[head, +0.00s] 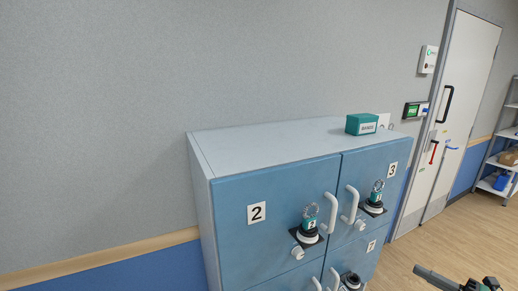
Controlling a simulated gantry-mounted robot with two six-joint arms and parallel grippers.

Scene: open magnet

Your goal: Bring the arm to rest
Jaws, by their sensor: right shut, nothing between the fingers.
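My right gripper (434,276) shows at the bottom right corner, low over the wood floor. It is dark, with a little green on it, and its fingers are shut with nothing between them. It is apart from the blue cabinet (272,182), to the right of it. The rest of the right arm is mostly cut off by the frame edge. My left gripper is not in view.
The cabinet has doors numbered 2 and 3, white handles (330,212), and round dark lock pieces with ringed tags (310,224). A green box (361,124) sits on top. A white door (462,85) and shelf (499,160) stand right. Floor between is clear.

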